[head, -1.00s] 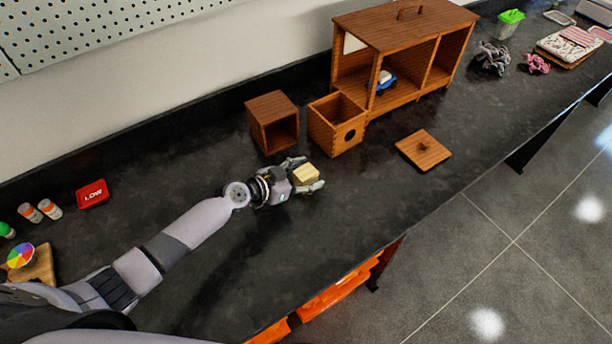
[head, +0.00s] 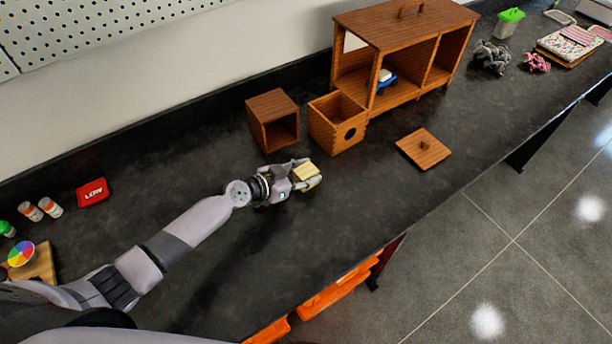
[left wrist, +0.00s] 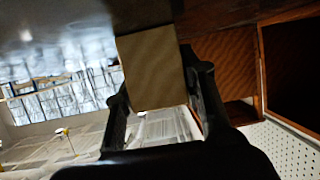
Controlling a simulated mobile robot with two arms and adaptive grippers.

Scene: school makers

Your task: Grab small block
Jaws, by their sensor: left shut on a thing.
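The small block (head: 306,173) is light tan wood. My left gripper (head: 308,176) is shut on it, with a finger on either side, just over the dark counter in the middle of the head view. In the left wrist view the block (left wrist: 152,68) sits between the two dark fingers (left wrist: 160,98). I cannot tell whether the block still touches the counter. My right gripper is not in view.
An open wooden box (head: 273,121) and a box with a round hole (head: 338,124) stand just behind the gripper. A wooden lid (head: 424,149) lies to the right. A large wooden cabinet (head: 407,38) holds a blue toy. The counter (head: 330,235) in front is clear.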

